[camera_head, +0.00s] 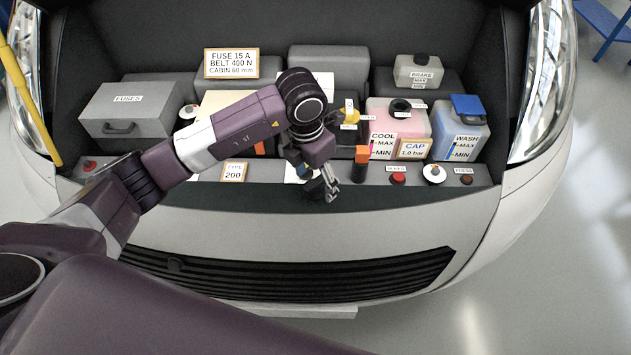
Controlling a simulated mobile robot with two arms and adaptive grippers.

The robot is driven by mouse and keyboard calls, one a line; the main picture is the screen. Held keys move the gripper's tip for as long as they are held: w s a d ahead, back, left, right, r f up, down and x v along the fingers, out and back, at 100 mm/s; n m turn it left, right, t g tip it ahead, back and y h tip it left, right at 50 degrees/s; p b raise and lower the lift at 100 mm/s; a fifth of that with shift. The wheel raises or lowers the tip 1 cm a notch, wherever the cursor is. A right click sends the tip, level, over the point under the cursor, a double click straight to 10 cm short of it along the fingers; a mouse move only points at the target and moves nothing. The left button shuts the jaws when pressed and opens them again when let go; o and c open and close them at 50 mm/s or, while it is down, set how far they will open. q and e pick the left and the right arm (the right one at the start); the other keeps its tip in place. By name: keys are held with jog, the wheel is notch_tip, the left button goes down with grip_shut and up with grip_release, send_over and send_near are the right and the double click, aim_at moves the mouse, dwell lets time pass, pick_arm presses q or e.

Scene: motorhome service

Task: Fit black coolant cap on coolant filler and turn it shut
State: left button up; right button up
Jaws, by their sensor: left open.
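The coolant tank (413,121) is a pink box marked COOL, with MAX and MIN marks, in the right half of the engine bay. A black round part (400,105) is on its top; I cannot tell if it is the cap or the bare filler neck. A card (414,149) reading CAP 1,0 bar is on the tank's front. My left gripper (331,186) is open, pointing down over the front ledge, left of and nearer than the coolant tank. I see nothing held in it. No loose black cap is clearly visible; my arm hides part of the ledge.
The washer tank (460,128) with a blue lid stands right of the coolant tank. The brake reservoir (418,73) is behind. A fuse box (130,113) is at left. An orange-topped post (361,155), a red button (398,179) and a white knob (434,173) stand near the ledge.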

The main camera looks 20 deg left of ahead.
pick_arm(q)
jog(key=shift+f, duration=0.5)
jog(key=c, duration=1.3)
jog(key=shift+w+r, duration=0.1)
